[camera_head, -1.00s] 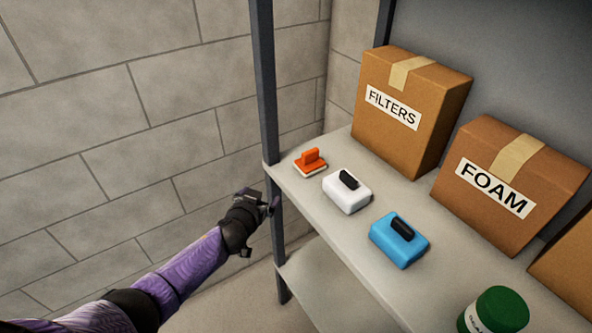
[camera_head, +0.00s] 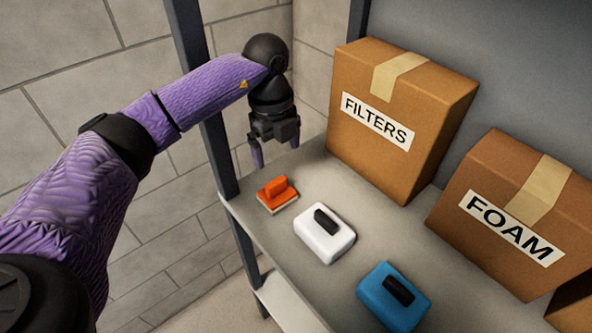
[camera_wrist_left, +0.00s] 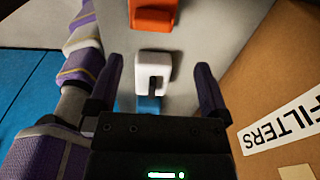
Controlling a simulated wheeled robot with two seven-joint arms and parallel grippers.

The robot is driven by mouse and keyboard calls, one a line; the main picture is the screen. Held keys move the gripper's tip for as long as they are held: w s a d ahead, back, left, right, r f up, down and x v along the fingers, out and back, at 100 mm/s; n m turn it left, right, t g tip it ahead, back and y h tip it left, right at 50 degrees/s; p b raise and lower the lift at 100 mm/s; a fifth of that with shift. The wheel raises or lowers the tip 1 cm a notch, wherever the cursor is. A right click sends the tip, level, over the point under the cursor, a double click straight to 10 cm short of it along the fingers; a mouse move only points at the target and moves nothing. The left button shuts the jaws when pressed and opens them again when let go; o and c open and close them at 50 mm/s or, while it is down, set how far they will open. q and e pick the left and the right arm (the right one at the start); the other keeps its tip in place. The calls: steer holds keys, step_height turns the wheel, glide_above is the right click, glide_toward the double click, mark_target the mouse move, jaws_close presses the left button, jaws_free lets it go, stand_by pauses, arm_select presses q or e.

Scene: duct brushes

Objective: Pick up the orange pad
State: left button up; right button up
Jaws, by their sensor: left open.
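The orange pad (camera_head: 277,195) lies on the shelf near its left end. It has an orange handle on top and a pale underside. My left gripper (camera_head: 272,160) is open and empty, pointing down above the shelf just behind the orange pad, apart from it. In the left wrist view the orange pad (camera_wrist_left: 151,14) is at the top edge, partly cut off, beyond the open fingers of my gripper (camera_wrist_left: 152,75). My right gripper is not in view.
A white pad (camera_head: 324,233) and a blue pad (camera_head: 393,297) with black handles lie in a row along the shelf (camera_head: 262,226). Boxes marked FILTERS (camera_head: 398,120) and FOAM (camera_head: 510,215) stand behind. A dark shelf post (camera_head: 205,100) rises at the left.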

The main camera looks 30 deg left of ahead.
mark_target(276, 181)
arm_select(q)
steer(key=f, duration=0.3)
steer(key=f+b, duration=0.1)
steer(key=f, duration=0.5)
steer(key=shift+s+a+f, duration=0.15)
steer(key=shift+s+f, duration=0.05)
steer(key=shift+s, duration=0.2)
steer(key=c, duration=1.2)
step_height(276, 181, up, 10)
steer(key=shift+r+p, duration=0.1)
steer(key=shift+p, duration=0.45)
